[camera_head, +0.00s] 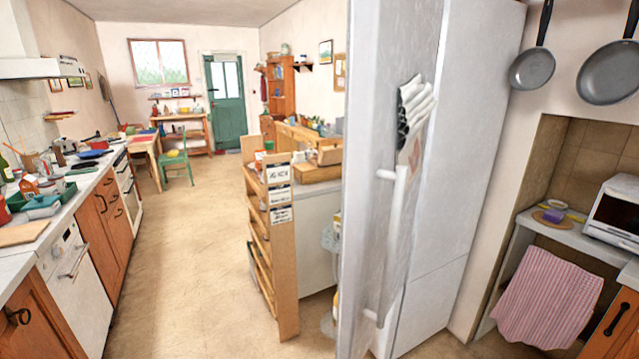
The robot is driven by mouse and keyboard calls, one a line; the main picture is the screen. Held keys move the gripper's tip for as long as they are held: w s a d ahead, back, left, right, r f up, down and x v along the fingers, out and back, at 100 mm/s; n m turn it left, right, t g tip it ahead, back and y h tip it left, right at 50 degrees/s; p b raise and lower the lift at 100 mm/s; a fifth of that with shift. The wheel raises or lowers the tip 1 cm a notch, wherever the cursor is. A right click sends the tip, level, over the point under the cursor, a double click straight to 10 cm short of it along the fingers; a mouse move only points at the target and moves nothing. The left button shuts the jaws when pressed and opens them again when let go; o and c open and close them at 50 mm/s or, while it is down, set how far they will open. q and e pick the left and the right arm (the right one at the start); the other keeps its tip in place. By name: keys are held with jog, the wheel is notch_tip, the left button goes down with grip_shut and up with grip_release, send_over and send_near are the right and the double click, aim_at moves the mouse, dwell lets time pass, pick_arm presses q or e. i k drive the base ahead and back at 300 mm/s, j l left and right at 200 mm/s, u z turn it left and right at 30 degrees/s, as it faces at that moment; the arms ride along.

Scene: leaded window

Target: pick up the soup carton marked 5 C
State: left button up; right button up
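I cannot make out a soup carton marked 5 C in this view. A tall white fridge-like cabinet (455,130) stands right of centre. A grey-white panel with a long white handle (393,240) stands in front of it and looks like its door. I cannot see inside the cabinet. Neither of my grippers is in view.
A wooden shelf unit with labels (287,270) stands left of the panel. A counter with bottles and dishes (45,215) runs along the left. The floor (190,250) between is clear. At right are a microwave-like appliance (612,215) and a striped cloth (548,295).

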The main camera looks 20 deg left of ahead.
aim_at(28, 185)
jog(key=u, duration=2.3)
